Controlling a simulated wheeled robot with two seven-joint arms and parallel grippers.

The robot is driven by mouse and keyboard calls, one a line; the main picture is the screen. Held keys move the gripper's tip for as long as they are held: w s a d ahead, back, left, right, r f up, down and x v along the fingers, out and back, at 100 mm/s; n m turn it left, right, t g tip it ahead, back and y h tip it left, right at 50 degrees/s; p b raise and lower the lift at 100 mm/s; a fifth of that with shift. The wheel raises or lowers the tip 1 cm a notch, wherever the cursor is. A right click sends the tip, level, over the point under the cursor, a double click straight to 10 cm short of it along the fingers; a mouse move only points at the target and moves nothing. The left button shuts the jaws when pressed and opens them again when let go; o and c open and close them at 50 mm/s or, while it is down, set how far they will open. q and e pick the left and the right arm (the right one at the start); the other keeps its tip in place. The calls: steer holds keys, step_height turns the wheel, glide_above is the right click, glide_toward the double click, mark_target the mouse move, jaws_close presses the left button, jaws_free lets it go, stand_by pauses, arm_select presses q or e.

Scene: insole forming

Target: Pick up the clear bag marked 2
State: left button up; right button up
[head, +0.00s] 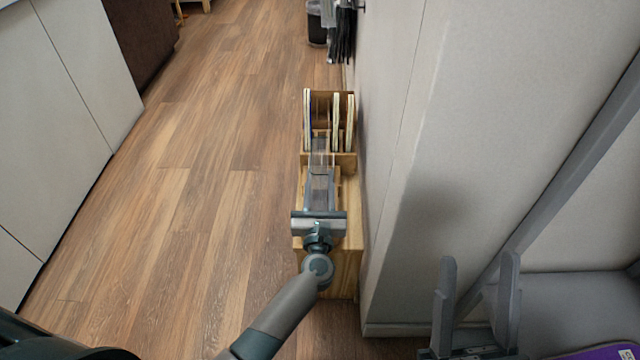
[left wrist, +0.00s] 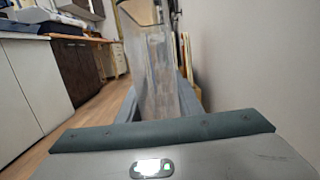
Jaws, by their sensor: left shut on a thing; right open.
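A clear bag (head: 321,165) is in my left gripper (head: 319,190) above a narrow wooden stand. The gripper is shut on it. In the left wrist view the clear bag (left wrist: 158,75) rises upright in front of the palm. I cannot read a number on it. My right gripper (head: 478,285) is open and empty at the lower right of the head view, in front of the wall.
The wooden stand (head: 341,275) is close beside the wall (head: 405,160), with several upright boards (head: 336,122) in its far slots. Open wooden floor (head: 200,180) lies to the left, bounded by white cabinets (head: 60,110). A purple item (head: 605,352) shows at the lower right.

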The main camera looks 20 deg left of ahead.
arm_select(q)
step_height(320, 180, up, 8)
steer(key=p, duration=0.3)
arm_select(e)
step_height(320, 180, down, 10)
steer(key=w+a+g+h, duration=0.1)
steer(key=w+a+g, duration=0.1)
steer(key=g, duration=0.4)
steer(key=shift+a+g, duration=0.3)
steer(key=shift+a, duration=0.15)
arm_select(q)
steer(key=shift+r, duration=0.15)
